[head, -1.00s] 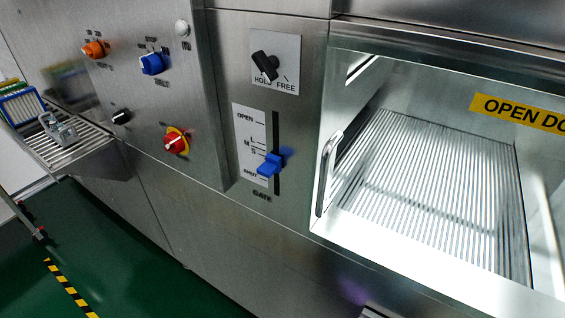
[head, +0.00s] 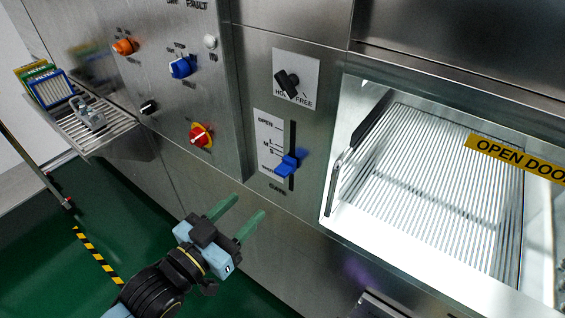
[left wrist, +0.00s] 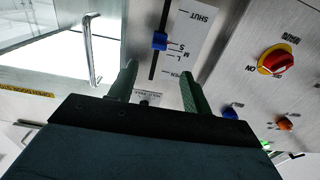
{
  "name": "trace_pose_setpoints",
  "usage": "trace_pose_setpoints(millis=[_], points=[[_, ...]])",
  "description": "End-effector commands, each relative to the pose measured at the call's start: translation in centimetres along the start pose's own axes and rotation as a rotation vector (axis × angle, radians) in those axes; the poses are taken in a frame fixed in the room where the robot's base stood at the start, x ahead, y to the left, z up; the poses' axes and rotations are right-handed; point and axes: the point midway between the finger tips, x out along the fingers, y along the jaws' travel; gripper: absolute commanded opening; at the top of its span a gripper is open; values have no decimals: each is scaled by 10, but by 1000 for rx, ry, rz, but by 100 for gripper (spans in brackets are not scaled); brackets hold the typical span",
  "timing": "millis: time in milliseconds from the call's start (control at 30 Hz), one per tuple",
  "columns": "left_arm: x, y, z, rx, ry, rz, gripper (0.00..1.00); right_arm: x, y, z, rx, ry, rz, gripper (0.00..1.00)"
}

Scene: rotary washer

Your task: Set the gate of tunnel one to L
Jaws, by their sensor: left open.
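The gate slider has a blue handle (head: 287,165) in a dark vertical slot, beside a white scale plate (head: 266,136) marked OPEN, L, M, S and SHUT. The handle sits low on the scale, near S on the SHUT side; its exact mark is hard to tell. The handle also shows in the left wrist view (left wrist: 160,41), ahead of my fingers. My left gripper (head: 250,205) is open and empty, below and left of the handle in the head view, apart from it. Its green fingers (left wrist: 158,70) are spread in the left wrist view. My right gripper is not in view.
A black HOLD/FREE knob (head: 287,84) sits above the slider. A metal door handle (head: 333,183) and the lit tunnel opening (head: 430,180) are to the right. A red-yellow switch (head: 201,135) and a blue knob (head: 181,67) are to the left.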

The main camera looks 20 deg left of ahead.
Motion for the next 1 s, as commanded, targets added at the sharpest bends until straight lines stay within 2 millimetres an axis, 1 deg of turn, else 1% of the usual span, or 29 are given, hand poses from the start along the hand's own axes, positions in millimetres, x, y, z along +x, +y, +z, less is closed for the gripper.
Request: trace_pose_setpoints(millis=[33, 133, 267, 600, 800, 900, 1000], points=[[1, 1, -5, 0, 9, 3, 49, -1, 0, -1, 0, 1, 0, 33], [8, 1, -7, -1, 13, 3, 49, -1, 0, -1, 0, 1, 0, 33], [26, 1, -7, 0, 15, 3, 49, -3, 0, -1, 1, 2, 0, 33], [87, 1, -8, 0, 13, 3, 49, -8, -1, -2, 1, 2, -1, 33], [117, 2, -7, 0, 11, 3, 49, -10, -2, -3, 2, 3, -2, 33], [126, 1, -7, 0, 10, 3, 49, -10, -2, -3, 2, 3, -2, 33], [131, 2, -6, 0, 9, 3, 49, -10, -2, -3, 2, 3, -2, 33]])
